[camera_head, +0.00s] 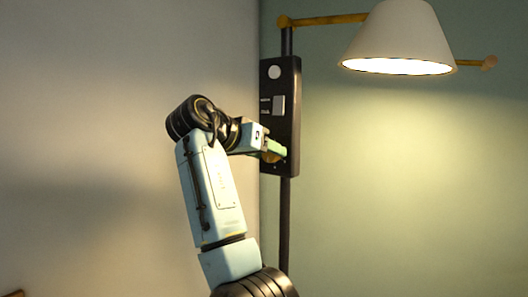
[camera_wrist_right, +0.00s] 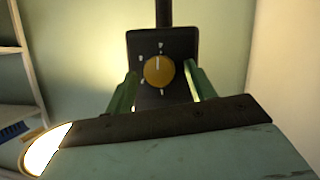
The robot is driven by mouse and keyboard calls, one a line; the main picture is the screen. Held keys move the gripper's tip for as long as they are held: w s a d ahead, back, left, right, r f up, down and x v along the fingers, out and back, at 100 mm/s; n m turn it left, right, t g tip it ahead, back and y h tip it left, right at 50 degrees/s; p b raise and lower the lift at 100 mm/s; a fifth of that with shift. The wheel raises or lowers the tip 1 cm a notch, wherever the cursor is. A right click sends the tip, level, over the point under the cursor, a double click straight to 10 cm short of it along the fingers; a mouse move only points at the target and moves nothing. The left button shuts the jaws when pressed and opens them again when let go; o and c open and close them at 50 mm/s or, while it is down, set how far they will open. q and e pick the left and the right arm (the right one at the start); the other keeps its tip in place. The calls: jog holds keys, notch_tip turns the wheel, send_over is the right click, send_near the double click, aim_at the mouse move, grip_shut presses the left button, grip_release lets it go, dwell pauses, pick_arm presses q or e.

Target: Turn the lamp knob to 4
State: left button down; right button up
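The lamp (camera_head: 398,32) has a white shade and is lit. Its black control panel (camera_head: 288,82) is on a dark pole; the panel also shows in the right wrist view (camera_wrist_right: 184,44). The orange round knob (camera_wrist_right: 158,72) has a white pointer aimed at the top of the wrist picture. Small marks ring it, too small to read. In the head view the knob is mostly hidden by my gripper. My right gripper (camera_head: 273,151) is at the panel's lower part. Its green fingers (camera_wrist_right: 162,90) are apart, one each side of the knob, with gaps visible. My left gripper is out of view.
The lamp's yellow arm (camera_head: 325,20) reaches across above the panel. The pole (camera_head: 285,225) runs down below it. White shelves (camera_wrist_right: 12,52) with a blue item stand at the left edge of the wrist view. The walls around are bare.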

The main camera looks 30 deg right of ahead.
jog(key=shift+a, duration=0.1)
jog(key=v, duration=1.3)
jog(key=shift+r+b, duration=0.15)
jog(key=shift+b, duration=0.3)
